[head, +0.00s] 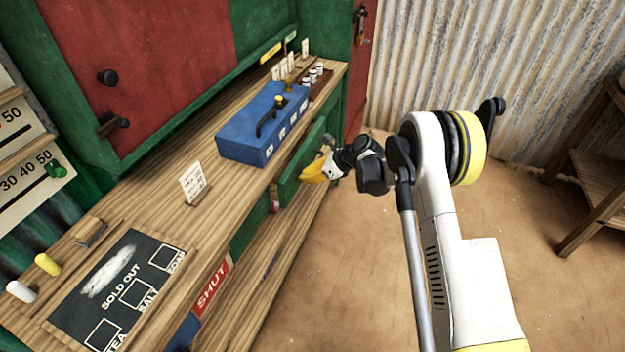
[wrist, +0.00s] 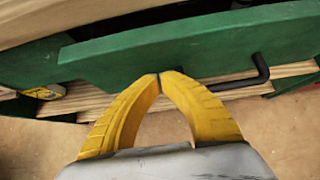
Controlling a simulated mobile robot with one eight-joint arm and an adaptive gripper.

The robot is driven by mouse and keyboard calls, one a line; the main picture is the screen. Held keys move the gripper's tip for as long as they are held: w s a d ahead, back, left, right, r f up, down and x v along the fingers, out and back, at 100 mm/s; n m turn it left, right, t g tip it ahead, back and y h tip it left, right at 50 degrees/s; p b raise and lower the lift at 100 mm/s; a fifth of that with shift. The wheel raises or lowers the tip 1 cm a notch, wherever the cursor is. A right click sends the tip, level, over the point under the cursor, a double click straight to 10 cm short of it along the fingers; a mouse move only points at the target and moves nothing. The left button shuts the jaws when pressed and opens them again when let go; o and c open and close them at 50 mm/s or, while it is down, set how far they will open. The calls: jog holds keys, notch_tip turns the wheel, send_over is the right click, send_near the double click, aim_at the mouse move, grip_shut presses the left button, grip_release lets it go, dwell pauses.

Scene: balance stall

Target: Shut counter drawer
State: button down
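The counter drawer's green front (head: 296,176) stands out from the wooden counter (head: 228,187), so the drawer is open. In the wrist view the green front (wrist: 180,48) spans most of the picture, with a black bar handle (wrist: 246,78) to the right of my fingers. My gripper (head: 308,178) is at the outer side of the drawer front. Its yellow fingertips meet in the wrist view (wrist: 159,75), with nothing seen between them. The tips overlap the front's lower part; I cannot tell whether they touch it. The drawer's inside is mostly hidden.
A blue box (head: 262,125) with a black handle stands on the counter above the drawer. Small bottles (head: 313,75) and cards stand farther back. A red SHUT sign (head: 212,287) is on the counter's front. A wooden shelf (head: 598,185) stands at right. The floor between is clear.

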aim_at(298, 170)
jog(key=shift+a, duration=0.1)
jog(key=a, duration=0.1)
jog(key=w+a, duration=0.1)
jog(key=a, duration=0.1)
jog(key=a+b, duration=0.1)
jog(key=a, duration=0.1)
jog(key=shift+w, duration=0.35)
jog(key=shift+d, duration=0.1)
jog(key=shift+d, duration=0.1)
jog(key=shift+s+d, duration=0.1)
jog(key=shift+d, duration=0.25)
jog(key=d+f+p+v, duration=0.1)
jog(key=p+v, duration=0.2)
jog(key=v, duration=0.9)
jog(key=shift+s+d, duration=0.25)
jog(key=shift+s, duration=0.1)
